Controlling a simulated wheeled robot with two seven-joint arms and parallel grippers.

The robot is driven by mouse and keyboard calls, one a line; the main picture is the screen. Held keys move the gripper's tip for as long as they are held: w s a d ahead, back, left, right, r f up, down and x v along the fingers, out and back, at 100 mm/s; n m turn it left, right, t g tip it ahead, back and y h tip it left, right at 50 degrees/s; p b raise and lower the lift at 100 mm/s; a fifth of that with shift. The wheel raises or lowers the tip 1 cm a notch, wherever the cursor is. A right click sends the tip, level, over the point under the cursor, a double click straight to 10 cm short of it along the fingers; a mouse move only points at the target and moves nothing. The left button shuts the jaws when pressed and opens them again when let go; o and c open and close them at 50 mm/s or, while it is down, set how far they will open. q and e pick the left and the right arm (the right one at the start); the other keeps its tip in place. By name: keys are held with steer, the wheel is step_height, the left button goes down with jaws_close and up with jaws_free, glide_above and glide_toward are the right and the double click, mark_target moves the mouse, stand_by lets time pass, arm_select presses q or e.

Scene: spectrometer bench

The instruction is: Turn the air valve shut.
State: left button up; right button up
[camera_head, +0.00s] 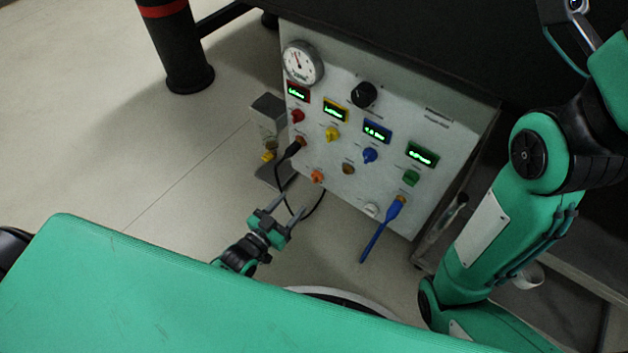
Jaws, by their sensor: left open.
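The white panel of a bench unit (340,118) shows in the head view. It carries a red knob (297,116), a yellow knob (332,134), a blue knob (369,155) and a green knob (410,177), each below a small lit display. An orange knob (317,176) sits lower on the panel. The lettering is too small to read, so I cannot tell which knob is the air valve. My left gripper (287,206) is open and empty, below and in front of the panel, apart from the knobs. My right gripper is not in view.
A round gauge (302,63) and a black knob (364,95) are higher on the panel. A black cable (279,185) loops down near my left gripper. A blue handle-like piece (383,228) hangs at the lower right. Clear floor lies to the left.

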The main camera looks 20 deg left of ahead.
mark_target(313, 180)
arm_select(q)
steer(key=b+x, duration=0.4)
steer(key=x, duration=0.5)
steer(key=shift+w+f, duration=0.2)
steer(key=shift+w+d+r+b, duration=0.1)
steer(key=shift+w+d+b, duration=0.1)
steer(key=shift+w+b, duration=0.25)
steer(key=c, duration=1)
